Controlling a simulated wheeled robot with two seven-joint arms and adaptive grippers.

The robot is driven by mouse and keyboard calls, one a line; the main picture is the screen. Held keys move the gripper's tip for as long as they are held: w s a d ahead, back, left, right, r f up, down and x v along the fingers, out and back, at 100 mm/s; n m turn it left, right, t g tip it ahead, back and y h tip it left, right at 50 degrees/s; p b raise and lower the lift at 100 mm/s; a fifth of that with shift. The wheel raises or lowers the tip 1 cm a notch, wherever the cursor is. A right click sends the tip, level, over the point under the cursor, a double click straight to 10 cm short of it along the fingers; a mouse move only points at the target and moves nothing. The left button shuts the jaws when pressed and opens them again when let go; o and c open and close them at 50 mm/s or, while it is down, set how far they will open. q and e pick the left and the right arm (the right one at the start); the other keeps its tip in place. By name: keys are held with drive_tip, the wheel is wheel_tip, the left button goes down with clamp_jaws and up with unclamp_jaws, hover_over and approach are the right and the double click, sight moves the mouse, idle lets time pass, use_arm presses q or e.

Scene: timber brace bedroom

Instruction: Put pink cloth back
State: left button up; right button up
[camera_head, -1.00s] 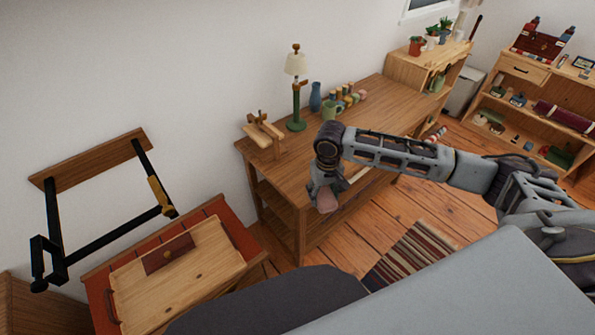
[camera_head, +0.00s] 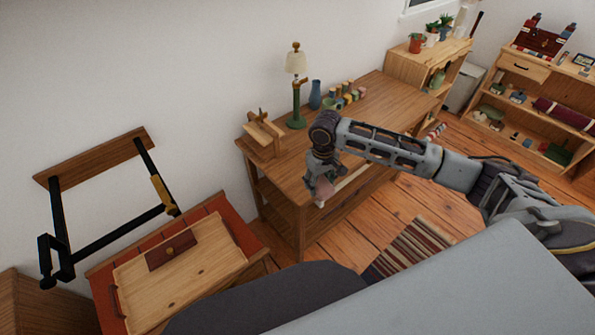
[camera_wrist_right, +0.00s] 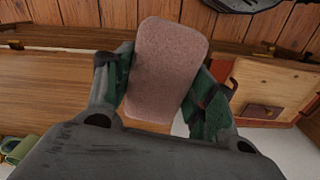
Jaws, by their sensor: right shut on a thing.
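My right gripper (camera_head: 322,182) is shut on a pink cloth (camera_wrist_right: 166,70), which looks like a rounded block between the dark green fingers in the right wrist view. In the head view the gripper hangs in front of the near end of the wooden desk (camera_head: 365,112). Only a small part of the cloth shows there, the rest being hidden by the gripper. My left gripper is not in view.
A green lamp (camera_head: 297,90), a blue vase (camera_head: 315,95) and small coloured pots stand on the desk. A wooden tray (camera_head: 195,285) with a brown piece lies on a red-topped chest at lower left. A striped rug (camera_head: 408,250) lies on the floor. Shelves (camera_head: 530,110) stand at right.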

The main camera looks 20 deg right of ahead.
drive_tip(key=shift+w+a+r+n, duration=0.15)
drive_tip(key=shift+w+n, duration=0.2)
drive_tip(key=shift+w, duration=0.25)
drive_tip(key=shift+w+a+f+n, duration=0.1)
drive_tip(key=shift+w+n, duration=0.25)
drive_tip(key=shift+w, duration=0.25)
drive_tip(key=shift+w+a+n, duration=0.1)
drive_tip(key=shift+a+n, duration=0.05)
drive_tip(key=shift+n, duration=0.15)
drive_tip(key=shift+r, duration=0.1)
